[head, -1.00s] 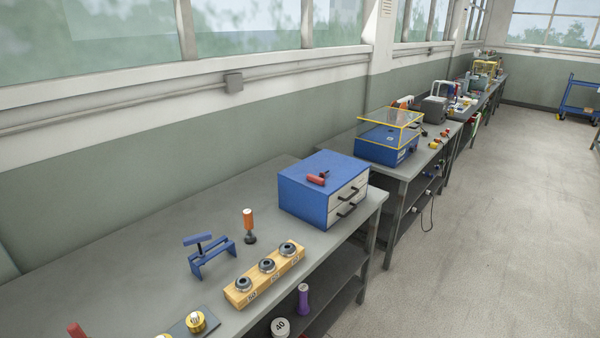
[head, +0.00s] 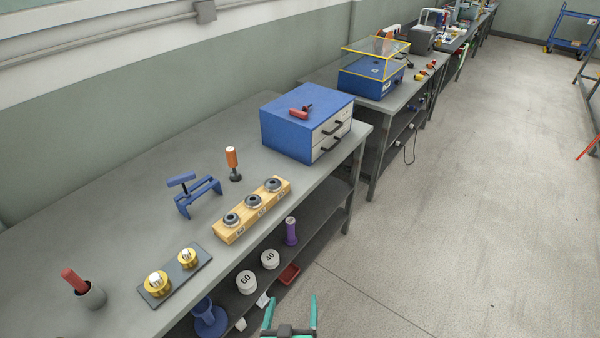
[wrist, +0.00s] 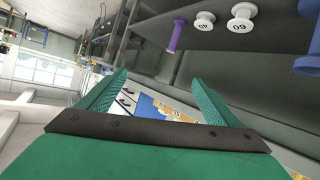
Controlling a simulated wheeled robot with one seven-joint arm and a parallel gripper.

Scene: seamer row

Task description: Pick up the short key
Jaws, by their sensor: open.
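A small red and dark tool (head: 301,111) lies on top of the blue drawer cabinet (head: 285,136); it may be the short key, but it is too small to be sure. A red-handled piece (head: 72,279) stands in a grey cup at the front left of the bench. My gripper (head: 290,302) is at the bottom of the head view, low in front of the bench. It is open with nothing between its green fingers, also in the wrist view (wrist: 160,80). It is well apart from the cabinet and the red tool.
The bench (head: 130,220) bears a blue clamp-like stand (head: 198,195), an orange-handled tool (head: 232,160), a wooden block with grey rings (head: 228,236) and a plate with brass pieces (head: 178,285). Below, a shelf holds white spools (head: 246,282) and a purple one (head: 291,232).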

